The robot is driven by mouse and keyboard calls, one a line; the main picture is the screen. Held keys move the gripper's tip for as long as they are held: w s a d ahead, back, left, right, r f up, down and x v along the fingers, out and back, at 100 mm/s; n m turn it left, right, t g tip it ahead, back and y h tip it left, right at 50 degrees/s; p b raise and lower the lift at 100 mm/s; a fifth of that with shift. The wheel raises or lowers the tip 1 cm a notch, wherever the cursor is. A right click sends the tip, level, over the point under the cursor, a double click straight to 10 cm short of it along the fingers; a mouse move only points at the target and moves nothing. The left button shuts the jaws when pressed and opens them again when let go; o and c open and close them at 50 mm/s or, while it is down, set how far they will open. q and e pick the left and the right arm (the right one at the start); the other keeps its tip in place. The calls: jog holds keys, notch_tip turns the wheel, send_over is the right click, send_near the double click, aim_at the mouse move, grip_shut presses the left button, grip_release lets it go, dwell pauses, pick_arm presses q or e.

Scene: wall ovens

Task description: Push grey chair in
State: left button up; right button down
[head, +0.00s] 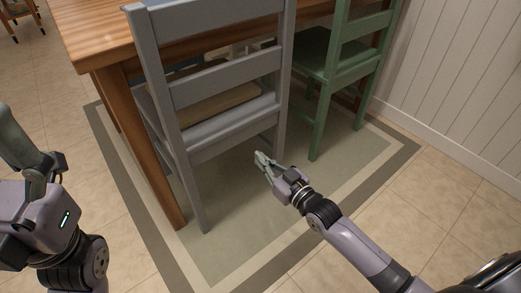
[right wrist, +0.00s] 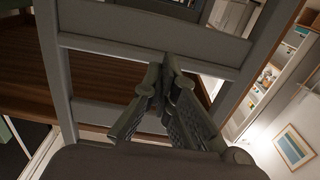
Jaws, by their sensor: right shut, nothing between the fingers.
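The grey chair (head: 215,80) stands at the long side of the wooden table (head: 100,38), its slatted back towards me and its seat partly under the table edge. My right gripper (head: 262,160) is shut and empty, low behind the chair's back, near the rear right leg. The right wrist view shows the closed fingertips (right wrist: 167,68) in front of the grey chair's slats (right wrist: 150,30); I cannot tell whether they touch. At the left edge, part of my left arm shows, with greyish gripper parts (head: 22,138) cut off by the frame; their opening is unclear.
A green chair (head: 335,60) stands right of the grey one. A bordered rug (head: 240,235) lies under the chairs. A white panelled wall (head: 455,80) closes off the right. Tiled floor (head: 345,262) is clear in front. Another small piece of furniture (head: 20,12) shows top left.

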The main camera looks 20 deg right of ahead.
jog(key=shift+s+d, duration=0.2)
jog(key=shift+s, duration=0.25)
